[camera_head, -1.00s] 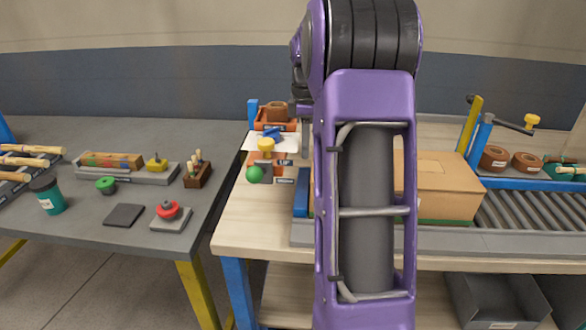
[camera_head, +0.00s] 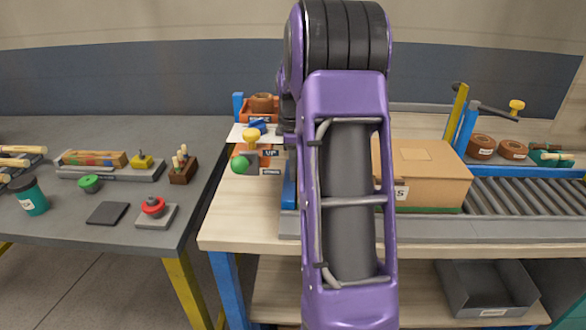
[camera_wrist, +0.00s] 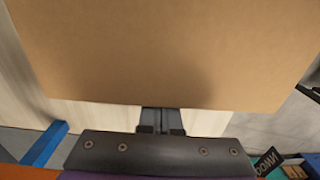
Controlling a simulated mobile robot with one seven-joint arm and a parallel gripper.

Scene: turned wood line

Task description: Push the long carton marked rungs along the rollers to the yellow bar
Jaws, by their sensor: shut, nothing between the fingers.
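The long brown carton (camera_head: 430,182) lies on the roller conveyor (camera_head: 510,203). My arm hides its left end, and only the last letter of its label (camera_head: 401,193) shows. A yellow bar (camera_head: 455,112) stands slanted beside a blue post behind the carton's right end. In the wrist view the carton's flat face (camera_wrist: 170,50) fills the upper picture. My gripper (camera_wrist: 161,122) is shut and empty, with its fingertips at the carton's lower edge. I cannot tell whether they touch it. In the head view my arm hides the gripper.
Brown rings (camera_head: 481,146) and a green tray (camera_head: 550,158) stand right of the carton, behind the rollers. Bare rollers show to its right. Left are a green ball (camera_head: 240,164) and an orange bin (camera_head: 262,108). A grey bin (camera_head: 487,288) sits on the lower shelf.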

